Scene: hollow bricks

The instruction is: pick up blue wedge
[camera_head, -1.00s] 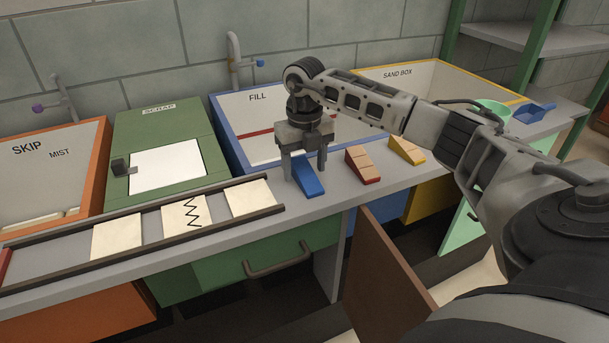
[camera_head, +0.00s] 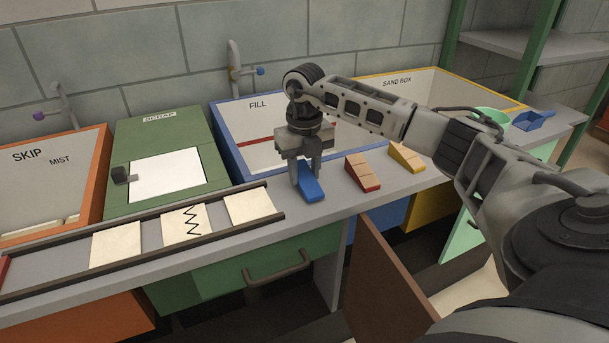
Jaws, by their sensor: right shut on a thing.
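The blue wedge (camera_head: 310,188) is on the grey worktop in front of the blue-rimmed FILL bin, its low end toward the front edge. My right gripper (camera_head: 306,178) points straight down over it, with its fingers shut on the wedge's sides near the higher back part. The back of the wedge is partly hidden by the fingers. I cannot see clear space under the wedge. My left gripper is not in view.
A red-based wedge (camera_head: 363,172) and a yellow-based wedge (camera_head: 406,156) stand to the right on the worktop. The FILL bin (camera_head: 222,131) is behind. A railed track with pale tiles (camera_head: 249,207) lies to the left. A blue scoop (camera_head: 533,118) is at far right.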

